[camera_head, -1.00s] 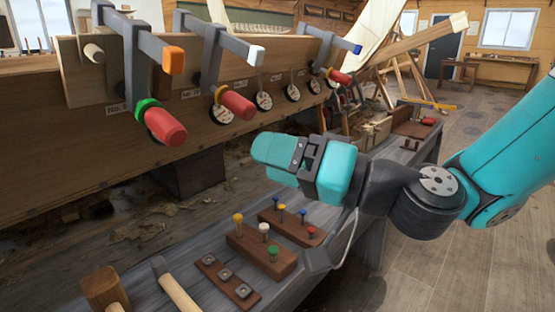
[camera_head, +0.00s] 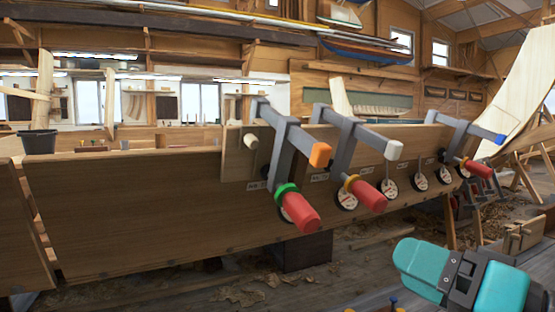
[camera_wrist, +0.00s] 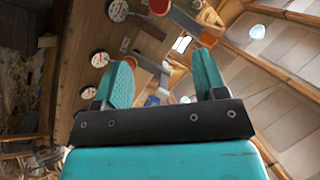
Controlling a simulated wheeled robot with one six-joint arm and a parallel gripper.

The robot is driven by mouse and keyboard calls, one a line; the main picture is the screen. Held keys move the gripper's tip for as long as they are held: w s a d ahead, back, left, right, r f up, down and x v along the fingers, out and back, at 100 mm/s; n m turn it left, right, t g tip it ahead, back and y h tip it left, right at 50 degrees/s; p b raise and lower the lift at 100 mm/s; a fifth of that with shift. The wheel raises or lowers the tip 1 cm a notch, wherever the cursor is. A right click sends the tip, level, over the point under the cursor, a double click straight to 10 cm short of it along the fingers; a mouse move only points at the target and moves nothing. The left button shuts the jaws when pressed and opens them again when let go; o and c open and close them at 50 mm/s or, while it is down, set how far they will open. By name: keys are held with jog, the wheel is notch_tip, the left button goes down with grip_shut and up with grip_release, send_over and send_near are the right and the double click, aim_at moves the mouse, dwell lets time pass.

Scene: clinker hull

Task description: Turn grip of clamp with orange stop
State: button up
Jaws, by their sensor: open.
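The clamp with the orange stop (camera_head: 320,154) hangs on the wooden plank edge, left of two other clamps. Its red grip (camera_head: 300,212) with a green collar (camera_head: 286,193) points down and toward me. My gripper (camera_head: 418,262) is at the lower right in the head view, apart from and to the right of this grip. In the wrist view my gripper (camera_wrist: 160,82) is open with nothing between its two teal fingers.
A clamp with a white stop (camera_head: 394,150) and one with a blue stop (camera_head: 499,139) sit farther right, each with a red grip. Round dials (camera_head: 389,189) line the plank (camera_head: 150,210). A dark bucket (camera_head: 39,142) stands at left. Open air lies before the plank.

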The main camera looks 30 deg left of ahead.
dwell(0.3)
jog(key=n+t+h+p, duration=0.3)
jog(key=n+t+p, duration=0.15)
jog(key=p, duration=0.35)
send_near(314, 220)
jog(key=shift+n+g, duration=0.35)
jog(key=shift+n, duration=0.1)
jog(key=p+x, duration=0.9)
jog(key=p, duration=0.4)
jog(key=shift+w+a+r, duration=0.2)
jog(key=shift+w, duration=0.15)
jog(key=shift+w+a+f+p, duration=0.1)
jog(key=shift+w+a+p, duration=0.4)
jog(key=shift+p, duration=0.55)
jog(key=shift+w+a+f+p, duration=0.25)
jog(key=shift+a+p, duration=0.3)
jog(key=shift+p, duration=0.15)
